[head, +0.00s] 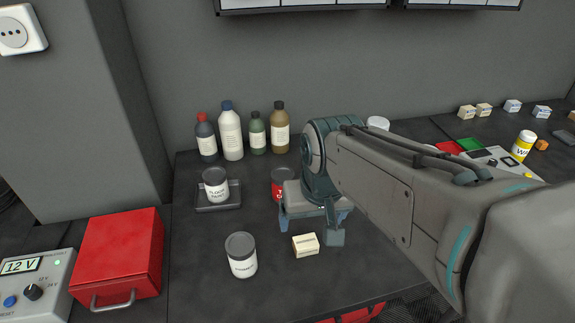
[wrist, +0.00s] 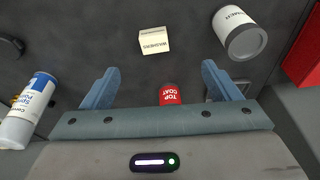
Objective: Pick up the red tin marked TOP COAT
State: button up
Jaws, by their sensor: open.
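The red tin marked TOP COAT (head: 276,186) stands on the dark bench, partly hidden behind my gripper in the head view. In the wrist view the red tin (wrist: 170,94) shows close to the gripper's body, between the two fingers and nearer the right one; its lower part is cut off by the gripper. My gripper (head: 310,229) is open and empty, with its fingers spread and pointing down. In the wrist view the gripper (wrist: 160,70) has nothing between its fingertips.
A grey-lidded white tin (head: 242,262) and a small washers box (head: 306,246) stand in front. A labelled tin (head: 216,184) sits in a tray (head: 204,208) to the left. Several bottles (head: 231,135) line the back wall. A red toolbox (head: 118,252) stands front left.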

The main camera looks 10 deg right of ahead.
jog(key=w+r+m+g+b, duration=0.1)
jog(key=w+m, duration=0.1)
jog(key=w, duration=0.4)
jog(key=w+r+m, duration=0.2)
jog(key=w+m, duration=0.1)
jog(key=w, duration=0.3)
jog(key=m+g+b, duration=0.1)
jog(key=m+g, duration=0.1)
jog(key=m, duration=0.2)
send_near(283, 174)
jog(key=f, duration=0.7)
jog(key=shift+s+a+f, duration=0.1)
jog(key=shift+a+f, duration=0.05)
jog(key=shift+a, duration=0.15)
jog(key=shift+d+f+p, duration=0.15)
jog(key=shift+f+p, duration=0.05)
jog(key=shift+f, duration=1.2)
jog(key=shift+d+f+p, duration=0.1)
jog(key=shift+f+p, duration=0.05)
jog(key=shift+f, duration=1.25)
jog(key=c, duration=1.3)
